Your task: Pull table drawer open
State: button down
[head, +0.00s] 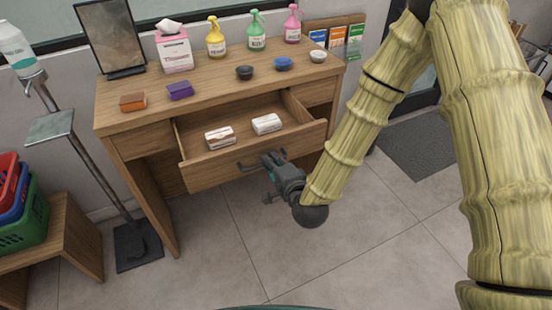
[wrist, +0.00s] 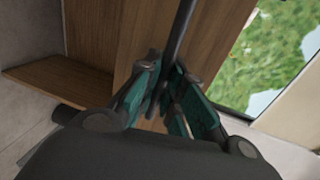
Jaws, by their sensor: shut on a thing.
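The table drawer (head: 196,174) is pulled out from the wooden table (head: 117,92), so its inside shows. Two small white packs, a left one (head: 220,137) and a right one (head: 267,124), lie in it. My gripper (head: 268,160) is at the drawer front and shut on the dark bar handle. The handle (head: 248,167) partly shows beside the fingers in the head view. In the wrist view the handle (wrist: 181,32) runs between my green-padded fingers (wrist: 165,95), with the wooden drawer front behind it.
On the tabletop stand a dark framed panel (head: 111,36), a tissue box (head: 174,51), several spray or pump bottles, small bowls and two small boxes. A dispenser stand (head: 90,170) and a shelf with baskets (head: 22,213) are at left. The floor in front is clear.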

jog(key=c, duration=1.5)
grip_release()
jog(key=shift+s+d, duration=0.1)
jog(key=v, duration=1.1)
jog(key=shift+s+d+r, duration=0.1)
jog(key=shift+s+d, duration=0.05)
jog(key=shift+s, duration=0.2)
jog(key=s+d+f+n+g+h, duration=0.1)
jog(key=s+d+f+n+g, duration=0.1)
jog(key=f, duration=0.4)
jog(key=s+d+f+n+g+h, duration=0.1)
jog(key=s+d+f+n+g, duration=0.15)
jog(key=f, duration=0.35)
jog(key=s+d+f+n+g+h, duration=0.1)
jog(key=s+d+f+n+g, duration=0.1)
jog(key=s+d+f, duration=0.3)
jog(key=s+d+f+n+g+h+p, duration=0.1)
jog(key=s+d+f+n+g+h, duration=0.1)
jog(key=s, duration=0.7)
jog(key=s+d+f+n+g+h, duration=0.1)
jog(key=s+d+f+n+g, duration=0.3)
jog(key=s+d+f, duration=0.4)
jog(key=shift+d+f+g+h+p, duration=0.1)
jog(key=shift+f+g+h+p, duration=0.3)
jog(key=shift+f+g, duration=0.35)
